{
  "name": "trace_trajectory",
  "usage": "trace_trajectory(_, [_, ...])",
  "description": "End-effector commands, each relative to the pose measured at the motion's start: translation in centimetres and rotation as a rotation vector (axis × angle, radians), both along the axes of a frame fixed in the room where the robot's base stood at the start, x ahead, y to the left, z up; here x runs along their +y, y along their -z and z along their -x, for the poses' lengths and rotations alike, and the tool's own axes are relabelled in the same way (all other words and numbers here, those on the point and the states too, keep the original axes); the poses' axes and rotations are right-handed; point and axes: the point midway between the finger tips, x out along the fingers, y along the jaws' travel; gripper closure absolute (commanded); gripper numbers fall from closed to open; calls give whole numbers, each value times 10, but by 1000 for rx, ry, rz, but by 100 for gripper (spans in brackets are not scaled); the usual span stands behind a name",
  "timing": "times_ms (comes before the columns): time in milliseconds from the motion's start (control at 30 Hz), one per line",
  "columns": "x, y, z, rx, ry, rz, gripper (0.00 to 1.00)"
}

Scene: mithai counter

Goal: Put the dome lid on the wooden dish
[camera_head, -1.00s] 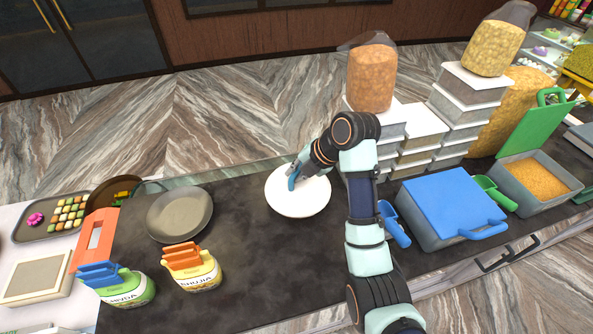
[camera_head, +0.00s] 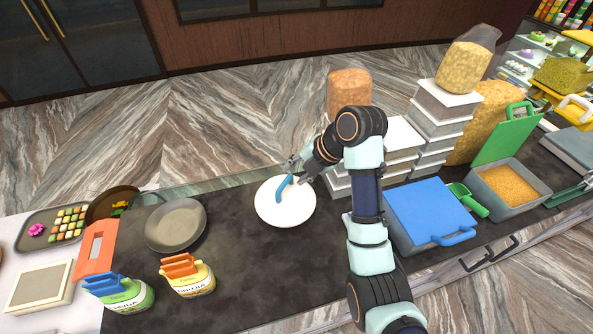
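A round white piece with a raised blue strip like a handle (camera_head: 284,188), which looks like the dome lid (camera_head: 286,213), rests on the dark counter in the middle of the head view. My gripper (camera_head: 299,171) is just above its far side, by the upper end of the blue strip. Its fingers look spread, and I see no firm hold on the strip.
The grey pan (camera_head: 175,225) lies between the white piece and the brown dish. Two labelled tubs (camera_head: 188,277) stand in front. A blue-lidded box (camera_head: 428,208) and stacked containers (camera_head: 436,125) crowd the right. The counter in front of the white piece is clear.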

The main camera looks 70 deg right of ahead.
Motion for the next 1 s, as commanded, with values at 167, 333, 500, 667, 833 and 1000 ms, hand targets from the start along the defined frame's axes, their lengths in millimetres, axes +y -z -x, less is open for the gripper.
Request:
trace_trajectory(167, [4,-32,3,0,-9,0,60])
trace_trajectory(333, [5,-31,4,1,-11,-1,60])
trace_trajectory(500, [5,-30,4,1,-10,-1,60])
trace_trajectory(667, [5,-30,3,0,-9,-1,60])
trace_trajectory(833, [56,-15,-37,-34,125,-72,60])
trace_trajectory(1000, [205,5,-96,-191,500,-330,60])
